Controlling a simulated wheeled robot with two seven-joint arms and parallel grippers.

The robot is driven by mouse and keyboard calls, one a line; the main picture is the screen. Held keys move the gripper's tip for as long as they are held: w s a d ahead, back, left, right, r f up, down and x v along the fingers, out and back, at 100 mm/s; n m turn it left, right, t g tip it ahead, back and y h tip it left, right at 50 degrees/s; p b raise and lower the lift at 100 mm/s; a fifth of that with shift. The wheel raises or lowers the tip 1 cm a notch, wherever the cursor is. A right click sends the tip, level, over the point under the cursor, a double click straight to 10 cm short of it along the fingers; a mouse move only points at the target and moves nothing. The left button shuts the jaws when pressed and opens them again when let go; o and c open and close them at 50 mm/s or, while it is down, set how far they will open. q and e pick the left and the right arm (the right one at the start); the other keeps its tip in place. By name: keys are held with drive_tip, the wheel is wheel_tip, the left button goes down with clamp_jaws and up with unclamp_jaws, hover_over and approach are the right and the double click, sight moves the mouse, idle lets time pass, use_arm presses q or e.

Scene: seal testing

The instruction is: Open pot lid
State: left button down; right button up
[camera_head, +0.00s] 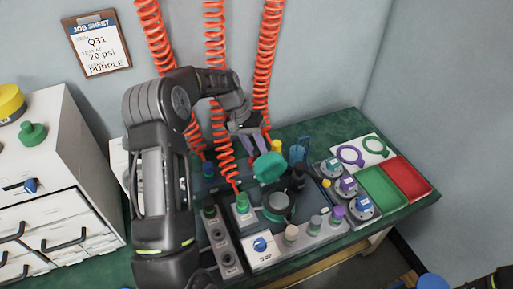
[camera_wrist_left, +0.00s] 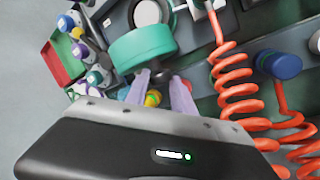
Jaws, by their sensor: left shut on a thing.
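The teal-green pot lid (camera_head: 270,168) is tilted up off the pot (camera_head: 278,206), which shows a round grey mouth on the bench's grey panel. In the left wrist view the lid (camera_wrist_left: 143,47) shows beside the pot's pale ring (camera_wrist_left: 149,13). My left gripper (camera_head: 257,147) is above and behind the lid, pointing down, with pale purple fingers. In the left wrist view its fingertips (camera_wrist_left: 160,75) are at the dark part on the lid's near side, shut on the lid there. The exact contact is partly hidden. My right gripper is not in view.
Orange coiled hoses (camera_head: 219,110) hang close behind my left arm. Round fittings (camera_head: 348,187), a green tray (camera_head: 378,186) and a red tray (camera_head: 408,175) lie to the right. A white drawer cabinet (camera_head: 50,175) is at left.

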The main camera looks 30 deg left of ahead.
use_arm(q)
drive_tip(key=shift+s+a+f, duration=0.2)
drive_tip(key=shift+s+f, duration=0.15)
drive_tip(key=c, duration=1.1)
unclamp_jaws()
drive_tip(key=shift+w+r, duration=0.1)
drive_tip(key=shift+r, duration=0.05)
drive_tip(key=shift+w+r, duration=0.1)
drive_tip(key=shift+r, duration=0.05)
drive_tip(key=shift+r, duration=0.2)
drive_tip(key=v, duration=0.7)
drive_tip(key=shift+a+b, duration=0.1)
drive_tip(key=shift+b, duration=0.25)
